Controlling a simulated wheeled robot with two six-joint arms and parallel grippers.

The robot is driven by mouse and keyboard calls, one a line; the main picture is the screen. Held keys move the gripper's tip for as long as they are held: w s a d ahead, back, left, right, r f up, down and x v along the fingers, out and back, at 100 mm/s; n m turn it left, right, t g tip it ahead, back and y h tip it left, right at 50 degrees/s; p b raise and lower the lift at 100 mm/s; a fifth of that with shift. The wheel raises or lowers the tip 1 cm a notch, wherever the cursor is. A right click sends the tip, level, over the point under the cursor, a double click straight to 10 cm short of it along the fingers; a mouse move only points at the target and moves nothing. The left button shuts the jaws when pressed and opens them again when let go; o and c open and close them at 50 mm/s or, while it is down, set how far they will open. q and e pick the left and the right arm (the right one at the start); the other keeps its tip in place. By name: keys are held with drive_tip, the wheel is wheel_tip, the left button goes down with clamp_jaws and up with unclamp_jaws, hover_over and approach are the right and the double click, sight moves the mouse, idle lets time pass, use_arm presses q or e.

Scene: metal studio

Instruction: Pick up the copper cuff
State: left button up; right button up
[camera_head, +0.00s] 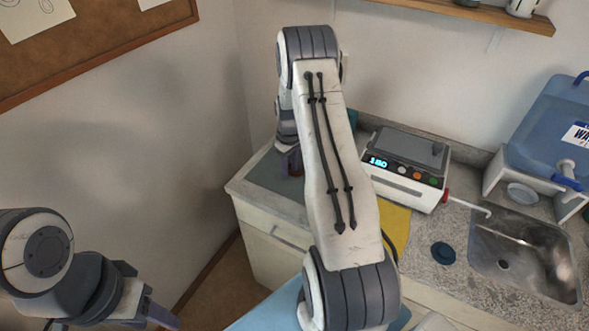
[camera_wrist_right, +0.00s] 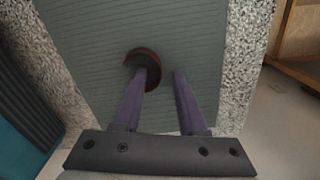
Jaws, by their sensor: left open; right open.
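The copper cuff (camera_wrist_right: 146,54) is a dark reddish C-shaped band on a grey ribbed mat (camera_wrist_right: 100,30) in the right wrist view. My right gripper (camera_wrist_right: 161,72) is open over it. The tip of its left finger overlaps the cuff's opening, and its right finger is to the right of the cuff. I cannot tell whether either finger touches the cuff. In the head view my right arm hides most of this spot; a small brown patch (camera_head: 297,167) by the purple finger may be the cuff. My left gripper (camera_head: 163,316) is open and empty at the lower left, away from the counter.
The mat lies at the counter's left end (camera_head: 240,187). To its right are a white device with a lit display (camera_head: 405,172), a yellow cloth (camera_head: 396,222), a dark blue lid (camera_head: 443,253), a sink (camera_head: 525,255) and a blue water container (camera_head: 550,125).

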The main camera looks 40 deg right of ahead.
clamp_jaws()
drive_tip(key=shift+r, duration=0.15)
